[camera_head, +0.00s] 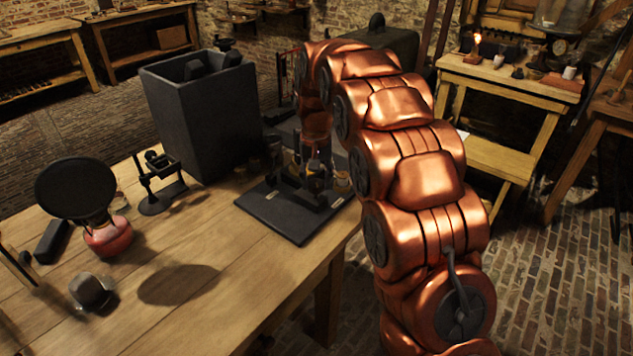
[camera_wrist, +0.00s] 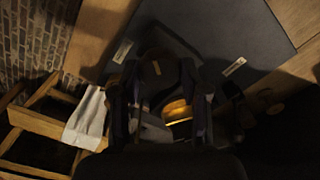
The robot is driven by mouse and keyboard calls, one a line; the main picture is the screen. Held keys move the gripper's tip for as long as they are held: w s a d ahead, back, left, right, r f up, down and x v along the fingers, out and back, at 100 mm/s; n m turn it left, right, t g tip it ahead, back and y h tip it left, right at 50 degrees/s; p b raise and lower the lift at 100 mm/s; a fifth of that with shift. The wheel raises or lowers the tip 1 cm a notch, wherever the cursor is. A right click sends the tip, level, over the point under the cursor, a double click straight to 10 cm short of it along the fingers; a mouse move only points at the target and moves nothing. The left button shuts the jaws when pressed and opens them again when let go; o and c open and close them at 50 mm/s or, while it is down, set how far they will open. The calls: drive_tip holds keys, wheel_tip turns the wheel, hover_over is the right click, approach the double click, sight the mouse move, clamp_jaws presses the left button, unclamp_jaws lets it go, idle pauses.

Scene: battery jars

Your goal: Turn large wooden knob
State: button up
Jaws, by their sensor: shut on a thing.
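My gripper (camera_head: 316,176) is low over a dark device on a black base board (camera_head: 285,222) at the right end of the wooden table. In the wrist view the two dark fingers of my gripper (camera_wrist: 160,84) stand on either side of a dark round knob (camera_wrist: 158,72) with a small brass-coloured mark. This appears to be the large wooden knob, and the gripper is shut on it. The exact contact is too dark to see. A brass-coloured part (camera_wrist: 178,110) and a pale part show nearer the wrist, between the fingers.
A tall dark box (camera_head: 200,115) stands just behind the board. A small black stand (camera_head: 160,182) and a red-based flask with a black disc (camera_head: 108,238) are to the left. A dark cup (camera_head: 92,292) stands near the front. The table (camera_head: 215,305) is bare at front centre.

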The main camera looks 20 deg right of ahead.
sight(315, 182)
drive_tip(key=n, duration=0.5)
drive_tip(key=shift+w+r+n+b, duration=0.1)
drive_tip(key=shift+n+b, duration=0.2)
drive_tip(key=shift+b, duration=0.05)
drive_tip(key=n, duration=0.5)
drive_tip(key=shift+a, duration=0.1)
drive_tip(key=n+p, duration=0.1)
drive_tip(key=n, duration=0.4)
drive_tip(key=shift+n, duration=0.4)
drive_tip(key=n+p, duration=0.1)
drive_tip(key=n, duration=0.4)
drive_tip(key=shift+n, duration=0.3)
drive_tip(key=o, duration=1.1)
drive_tip(key=shift+o, duration=0.2)
wheel_tip(315, 182, up, 12)
